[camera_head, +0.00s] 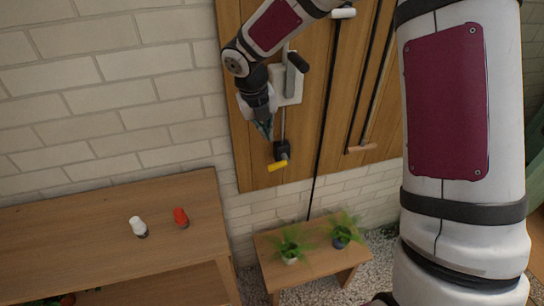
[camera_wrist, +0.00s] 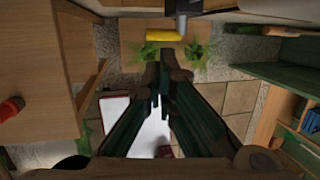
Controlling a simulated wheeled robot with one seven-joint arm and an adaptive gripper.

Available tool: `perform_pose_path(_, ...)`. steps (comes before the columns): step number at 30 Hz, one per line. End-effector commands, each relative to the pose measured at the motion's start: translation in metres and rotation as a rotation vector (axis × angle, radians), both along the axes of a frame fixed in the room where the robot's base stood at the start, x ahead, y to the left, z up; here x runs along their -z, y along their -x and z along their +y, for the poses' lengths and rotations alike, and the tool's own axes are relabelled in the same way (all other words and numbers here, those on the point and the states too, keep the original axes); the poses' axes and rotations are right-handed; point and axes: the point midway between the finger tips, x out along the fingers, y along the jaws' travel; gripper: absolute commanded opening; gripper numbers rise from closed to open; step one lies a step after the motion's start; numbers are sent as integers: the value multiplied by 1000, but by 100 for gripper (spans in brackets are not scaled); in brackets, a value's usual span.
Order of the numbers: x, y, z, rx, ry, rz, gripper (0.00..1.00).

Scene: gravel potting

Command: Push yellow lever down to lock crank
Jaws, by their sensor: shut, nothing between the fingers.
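The yellow lever (camera_head: 277,165) sticks out from a small black block (camera_head: 282,150) low on the wooden wall panel. It also shows in the wrist view (camera_wrist: 164,34), beyond my fingertips near the top. The crank (camera_head: 297,62), with a dark handle, sits higher up on a white plate, partly hidden by my wrist. A thin rod runs down from it to the block. My gripper (camera_head: 267,132) is shut and empty, fingers pointing down, above and left of the lever. It looks apart from the lever. The fingers (camera_wrist: 163,88) meet in the wrist view.
A wooden bench (camera_head: 305,262) with two potted plants (camera_head: 290,249) stands below the panel. A wooden table (camera_head: 90,235) at left holds a white bottle (camera_head: 138,226) and a red one (camera_head: 180,217). Long dark poles hang on the panel, right of my gripper.

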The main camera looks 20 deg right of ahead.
Motion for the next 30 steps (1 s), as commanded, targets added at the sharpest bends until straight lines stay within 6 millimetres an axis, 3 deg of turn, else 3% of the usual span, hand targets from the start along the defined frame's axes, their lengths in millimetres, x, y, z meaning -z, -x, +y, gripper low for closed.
perform_pose_path(7, 2, 0, -1, 3, 0, 0, 0)
perform_pose_path(11, 13, -2, -3, 5, -1, 4, 0)
perform_pose_path(30, 120, -23, -27, 2, 0, 2, 0)
